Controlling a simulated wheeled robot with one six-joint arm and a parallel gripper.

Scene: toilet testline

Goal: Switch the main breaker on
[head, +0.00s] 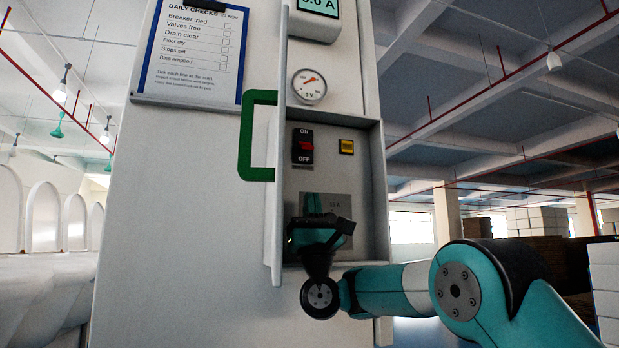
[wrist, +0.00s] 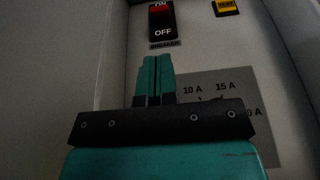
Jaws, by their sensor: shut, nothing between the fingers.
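The main breaker (head: 303,146) is a black switch plate with a red rocker, marked ON at the top and OFF at the bottom. It sits inside the open cabinet recess (head: 375,190). It also shows at the top of the wrist view (wrist: 162,24), partly cut off, with its red part near the ON end. My gripper (head: 311,200) is in the recess below the breaker, apart from it in the picture. In the wrist view its two teal fingers (wrist: 155,62) are together and empty, pointing up toward the breaker's lower edge.
A yellow button (head: 346,147) sits right of the breaker. A grey plate with amp markings (wrist: 225,95) is behind my gripper. The open door (head: 276,225) with its green handle (head: 244,137) stands close on the left. A gauge (head: 309,86) is above.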

